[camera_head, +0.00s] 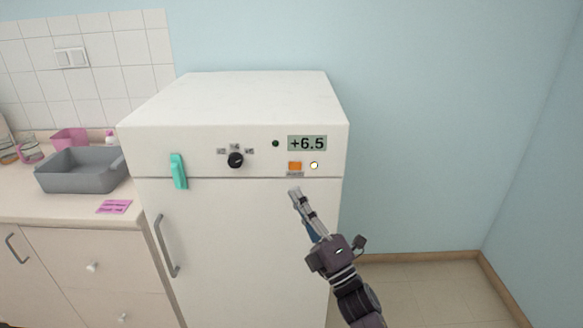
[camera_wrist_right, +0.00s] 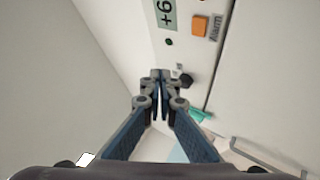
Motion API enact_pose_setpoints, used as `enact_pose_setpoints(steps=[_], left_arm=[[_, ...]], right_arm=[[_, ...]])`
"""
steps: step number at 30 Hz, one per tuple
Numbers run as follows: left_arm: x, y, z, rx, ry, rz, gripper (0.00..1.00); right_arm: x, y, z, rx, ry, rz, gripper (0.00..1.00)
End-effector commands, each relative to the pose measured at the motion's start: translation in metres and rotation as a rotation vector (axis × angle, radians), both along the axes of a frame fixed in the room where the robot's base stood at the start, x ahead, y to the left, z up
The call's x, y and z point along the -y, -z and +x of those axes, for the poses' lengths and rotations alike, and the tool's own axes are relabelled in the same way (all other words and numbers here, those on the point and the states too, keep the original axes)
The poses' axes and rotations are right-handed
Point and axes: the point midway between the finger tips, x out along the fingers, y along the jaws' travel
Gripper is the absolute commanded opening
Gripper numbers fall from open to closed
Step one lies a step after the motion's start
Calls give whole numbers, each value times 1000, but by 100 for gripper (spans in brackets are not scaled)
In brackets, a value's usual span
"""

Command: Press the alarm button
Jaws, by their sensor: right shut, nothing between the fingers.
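The alarm button (camera_head: 295,166) is a small orange square on the front panel of the white fridge (camera_head: 240,100), with a small label under it. It also shows in the right wrist view (camera_wrist_right: 200,25), beside the word "Alarm". My right gripper (camera_head: 295,191) is shut and empty. In the head view its fingertips appear just below the button and label; I see no contact. In the right wrist view the fingertips (camera_wrist_right: 160,75) point toward the panel, with the button above and to their right. My left gripper is not in view.
Floor right of the fridge is clear.

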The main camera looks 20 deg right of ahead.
Motion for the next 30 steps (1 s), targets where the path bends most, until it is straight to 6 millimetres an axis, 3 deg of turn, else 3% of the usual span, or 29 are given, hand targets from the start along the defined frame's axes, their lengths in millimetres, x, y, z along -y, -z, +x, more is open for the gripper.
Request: enact_pose_setpoints(steps=[14,30], left_arm=[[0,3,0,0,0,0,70],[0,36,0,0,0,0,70]], right_arm=[[1,-1,5,5,0,-2,0],[20,3,71,4,-1,-2,0]])
